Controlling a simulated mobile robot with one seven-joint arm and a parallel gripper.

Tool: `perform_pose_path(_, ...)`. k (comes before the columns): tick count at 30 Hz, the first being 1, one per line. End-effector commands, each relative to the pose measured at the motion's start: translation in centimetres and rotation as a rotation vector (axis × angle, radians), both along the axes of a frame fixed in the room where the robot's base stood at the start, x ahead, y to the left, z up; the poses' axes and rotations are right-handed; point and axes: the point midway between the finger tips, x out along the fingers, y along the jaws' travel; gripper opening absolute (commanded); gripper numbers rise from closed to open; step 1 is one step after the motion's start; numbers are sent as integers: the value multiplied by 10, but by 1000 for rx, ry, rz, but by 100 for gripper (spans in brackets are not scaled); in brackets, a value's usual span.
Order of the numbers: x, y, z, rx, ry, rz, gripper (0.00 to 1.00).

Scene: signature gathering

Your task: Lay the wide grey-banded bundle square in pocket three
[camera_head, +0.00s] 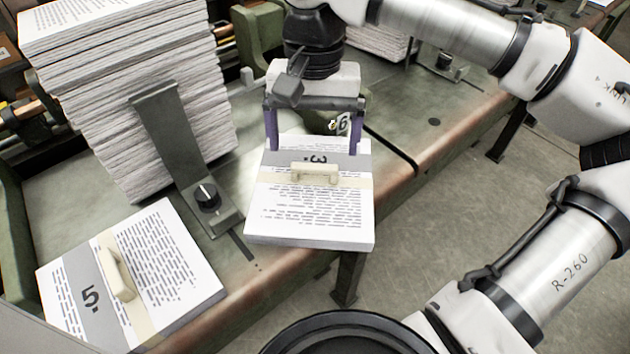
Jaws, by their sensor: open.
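A paper bundle marked 3 (310,210) lies below my gripper, with printed lines, a cream band and a pale raised handle (315,173). Its near part reaches out past the bench edge. My gripper (313,150) is open, its two purple fingers apart at the far left and right sides of this bundle; whether they touch it I cannot tell. Another bundle marked 5 (175,265) lies at the lower left, with a grey strip under its number, a cream band and a handle. I cannot make out a numbered pocket three.
A tall stack of printed sheets (140,95) stands on the green bench (440,125) at the left. A grey upright bracket with a black knob (207,197) stands between the stack and bundle 3. More sheets (380,42) lie behind my gripper. Open floor is at the right.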

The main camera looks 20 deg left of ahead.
Motion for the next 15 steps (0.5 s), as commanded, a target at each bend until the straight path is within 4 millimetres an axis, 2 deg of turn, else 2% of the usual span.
perform_pose_path(8,-3,-2,-22,-2,1,1,94)
perform_pose_path(15,-5,-3,-56,-1,0,2,94)
